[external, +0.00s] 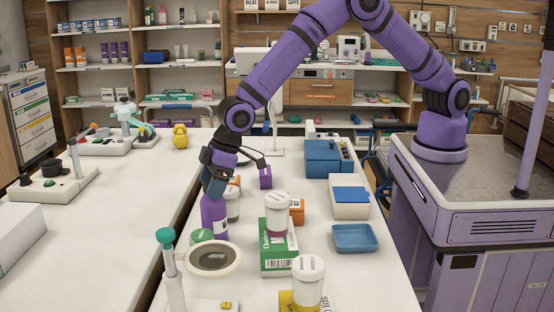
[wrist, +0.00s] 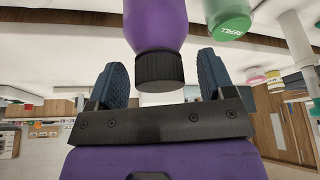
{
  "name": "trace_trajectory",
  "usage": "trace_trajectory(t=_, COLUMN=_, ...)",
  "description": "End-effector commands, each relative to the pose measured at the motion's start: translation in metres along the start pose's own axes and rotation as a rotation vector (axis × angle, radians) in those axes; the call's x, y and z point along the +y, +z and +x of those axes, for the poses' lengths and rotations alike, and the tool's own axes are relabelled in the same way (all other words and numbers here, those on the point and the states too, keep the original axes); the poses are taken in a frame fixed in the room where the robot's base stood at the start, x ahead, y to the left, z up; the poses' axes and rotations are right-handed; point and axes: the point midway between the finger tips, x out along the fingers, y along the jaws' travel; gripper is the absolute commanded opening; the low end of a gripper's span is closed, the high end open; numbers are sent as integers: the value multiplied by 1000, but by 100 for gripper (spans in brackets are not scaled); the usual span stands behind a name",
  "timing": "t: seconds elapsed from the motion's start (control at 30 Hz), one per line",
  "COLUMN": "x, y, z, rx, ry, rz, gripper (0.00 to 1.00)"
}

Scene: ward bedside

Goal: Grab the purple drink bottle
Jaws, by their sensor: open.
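The purple drink bottle (external: 213,215) stands upright on the white table in the external view, its top hidden behind my gripper (external: 217,182). In the wrist view the bottle (wrist: 158,22) shows its black ribbed cap (wrist: 159,70) between the two blue fingers of my gripper (wrist: 160,85). The fingers are apart, with a gap visible on each side of the cap. My gripper points down from above the bottle.
A green-lidded container (external: 202,236) and a round white-rimmed dish (external: 214,258) sit close in front of the bottle. White-lidded jars (external: 278,212) and a green box (external: 275,262) stand to the right. A blue tray (external: 354,238) lies farther right. The left tabletop (external: 130,215) is largely clear.

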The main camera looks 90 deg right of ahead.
Motion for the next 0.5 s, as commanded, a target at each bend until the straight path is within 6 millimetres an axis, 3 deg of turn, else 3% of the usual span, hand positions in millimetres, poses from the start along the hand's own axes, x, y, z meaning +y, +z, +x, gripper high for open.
trace_trajectory(t=0.3, x=0, y=0, z=5, rx=1, ry=0, rz=0, gripper=75)
trace_trajectory(t=0.5, x=0, y=0, z=5, rx=1, ry=0, rz=0, gripper=29)
